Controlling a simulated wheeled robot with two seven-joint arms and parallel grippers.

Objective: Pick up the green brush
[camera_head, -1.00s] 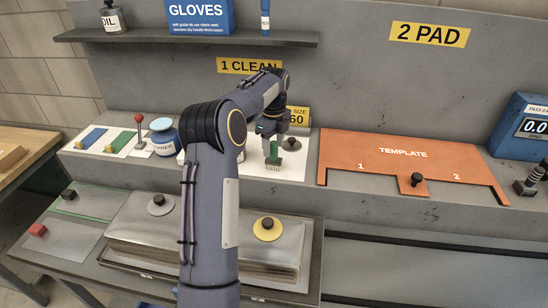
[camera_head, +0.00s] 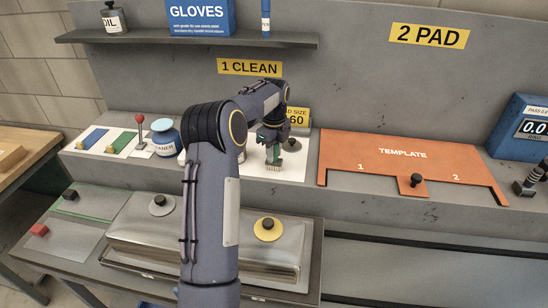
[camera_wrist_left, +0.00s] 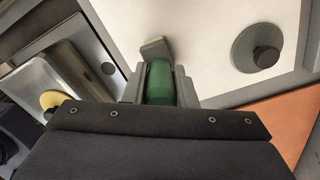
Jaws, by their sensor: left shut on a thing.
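The green brush (camera_head: 273,157) stands upright on the white mat in the head view, with its pale bristles downward. My left gripper (camera_head: 271,138) comes down over it from above and is shut on its handle. In the left wrist view the green handle (camera_wrist_left: 160,83) sits between the two grey fingers of my left gripper (camera_wrist_left: 160,80). The bristles are hidden there. The bristles look to be at the mat; I cannot tell whether they touch it. My right gripper is not in view.
A grey disc with a dark knob (camera_head: 292,144) stands just right of the brush. The orange template (camera_head: 370,150) lies further right. A blue-capped cleaner jar (camera_head: 164,138) is to the left. Metal lids (camera_head: 200,245) lie on the lower front surface.

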